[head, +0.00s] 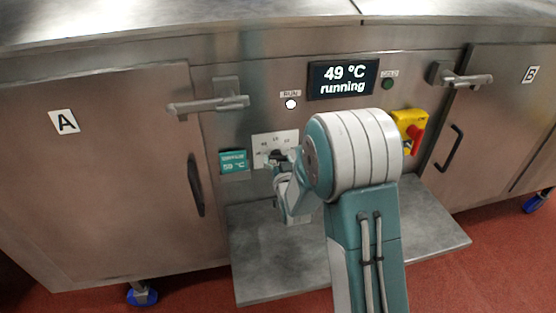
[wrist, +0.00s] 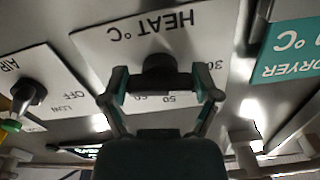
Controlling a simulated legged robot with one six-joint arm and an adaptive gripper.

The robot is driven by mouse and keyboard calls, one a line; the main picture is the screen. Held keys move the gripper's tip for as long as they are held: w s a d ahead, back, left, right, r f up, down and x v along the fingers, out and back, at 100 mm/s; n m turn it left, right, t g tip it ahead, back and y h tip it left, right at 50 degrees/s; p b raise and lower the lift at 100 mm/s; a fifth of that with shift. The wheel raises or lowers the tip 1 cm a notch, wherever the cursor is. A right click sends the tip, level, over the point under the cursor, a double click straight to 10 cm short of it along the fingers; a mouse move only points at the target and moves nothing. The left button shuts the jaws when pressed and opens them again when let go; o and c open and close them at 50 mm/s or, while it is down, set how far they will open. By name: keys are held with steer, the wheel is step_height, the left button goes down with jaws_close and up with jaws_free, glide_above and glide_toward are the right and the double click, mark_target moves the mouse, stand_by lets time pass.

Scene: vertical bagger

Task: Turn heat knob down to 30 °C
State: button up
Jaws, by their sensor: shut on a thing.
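The heat knob (wrist: 158,66) is dark and round and sits on a white plate (wrist: 95,42) marked HEAT °C. This plate also shows in the head view (head: 262,138), where my arm hides part of it. The wrist view is upside down; 30 and 50 are readable on the scale. My gripper (wrist: 161,84) is shut on the heat knob, one finger at each side. In the head view my gripper (head: 279,160) is at the plate, and the knob's pointer cannot be made out. The display (head: 343,79) reads 49 °C, running.
A teal dryer label (head: 233,161) is beside the heat plate. An AIR knob (wrist: 28,95) is on a neighbouring plate. A red switch on a yellow box (head: 410,128) is at the right. A metal shelf (head: 265,262) juts out below. Doors A (head: 95,180) and B (head: 490,110) flank the panel.

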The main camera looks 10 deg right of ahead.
steer(key=o, duration=0.8)
steer(key=shift+f, duration=0.3)
steer(key=shift+o, duration=0.3)
steer(key=shift+r, duration=0.1)
steer(key=shift+r, duration=0.1)
steer(key=shift+s+r, duration=0.1)
steer(key=shift+s, duration=2.35)
steer(key=s, duration=0.7)
steer(key=shift+s, duration=0.2)
